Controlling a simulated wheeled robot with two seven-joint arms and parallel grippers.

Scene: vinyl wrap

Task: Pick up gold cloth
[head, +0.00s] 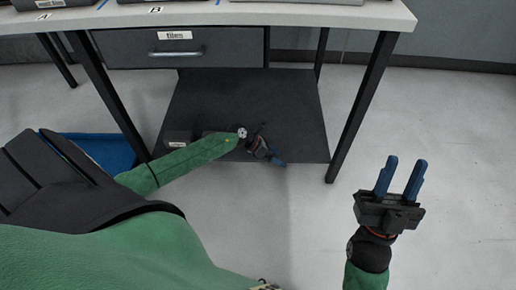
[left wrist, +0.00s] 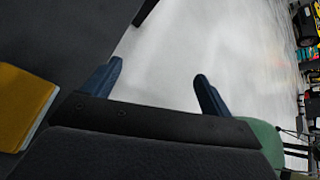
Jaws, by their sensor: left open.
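The gold cloth (left wrist: 24,105) appears as a flat yellow-gold block at the left edge of the left wrist view, partly cut off. I cannot make it out in the head view. My left gripper (head: 276,160) is at the front edge of the dark lower shelf under the table. In the left wrist view its blue fingers (left wrist: 158,72) are apart with nothing between them, and the gold cloth lies off to their left. My right gripper (head: 401,180) is open and empty over the floor at the right, fingers pointing up.
The dark lower shelf (head: 290,100) has bare room at the back and right. A small dark box (head: 178,138) sits at its left front. A table leg (head: 362,105) stands at the right and a drawer (head: 180,48) hangs above. A blue bin (head: 105,150) is at the left.

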